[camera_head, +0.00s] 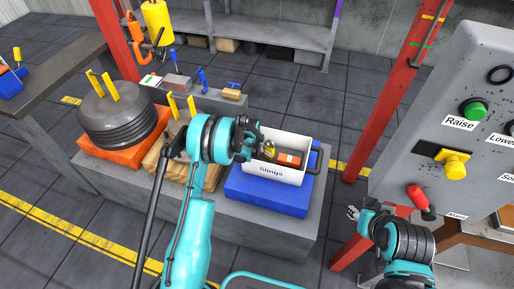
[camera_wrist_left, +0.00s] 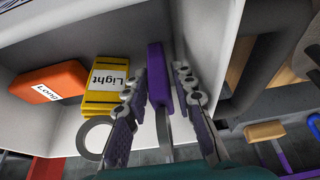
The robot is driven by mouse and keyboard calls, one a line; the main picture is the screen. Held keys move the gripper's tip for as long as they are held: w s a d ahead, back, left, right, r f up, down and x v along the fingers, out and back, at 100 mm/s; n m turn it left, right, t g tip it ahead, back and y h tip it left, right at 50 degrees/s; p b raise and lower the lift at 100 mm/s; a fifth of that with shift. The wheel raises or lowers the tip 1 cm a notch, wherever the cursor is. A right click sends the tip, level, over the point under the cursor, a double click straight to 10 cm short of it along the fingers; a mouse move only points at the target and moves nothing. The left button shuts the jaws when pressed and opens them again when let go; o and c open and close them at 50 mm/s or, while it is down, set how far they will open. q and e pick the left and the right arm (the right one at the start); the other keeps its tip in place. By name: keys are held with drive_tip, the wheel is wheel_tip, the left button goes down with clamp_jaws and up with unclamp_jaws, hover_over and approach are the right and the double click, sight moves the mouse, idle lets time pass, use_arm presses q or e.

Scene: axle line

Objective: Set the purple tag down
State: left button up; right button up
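The purple tag (camera_wrist_left: 158,78) is between the two fingers of my left gripper (camera_wrist_left: 160,85) in the left wrist view, which looks shut on it. A pale strip hangs below the tag. The tag is over the inside of the white bin marked Slings, near its wall; I cannot tell whether it touches the bin. In the head view my left gripper (camera_head: 254,135) is at the left end of the Slings bin (camera_head: 270,172), and the tag cannot be made out. My right gripper (camera_head: 353,212) is low beside the control panel; its fingers are too small to read.
In the bin lie a yellow pack marked Light (camera_wrist_left: 105,82) and an orange one marked Long (camera_wrist_left: 50,82). The bin stands on a blue block (camera_head: 262,197). Grey discs (camera_head: 118,118) on an orange base stand left. A control panel (camera_head: 465,120) and red post (camera_head: 385,110) stand right.

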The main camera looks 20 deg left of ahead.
use_arm(q)
drive_tip(key=shift+r, duration=0.25)
drive_tip(key=s+d+r+p, duration=0.1)
drive_tip(key=s+r, duration=0.5)
drive_tip(key=r, duration=0.4)
drive_tip(key=s+r+t+p, duration=0.15)
drive_tip(key=s+r, duration=0.35)
drive_tip(key=r, duration=0.5)
drive_tip(key=s+d+r+g+p, duration=0.1)
drive_tip(key=s+r+p, duration=0.1)
drive_tip(key=s+r, duration=0.6)
drive_tip(key=s+r+t, duration=0.1)
drive_tip(key=s+r, duration=0.1)
drive_tip(key=s, duration=0.7)
drive_tip(key=s+d+r+t, duration=0.1)
drive_tip(key=s+r, duration=0.2)
drive_tip(key=s, duration=0.6)
drive_tip(key=shift+r, duration=0.35)
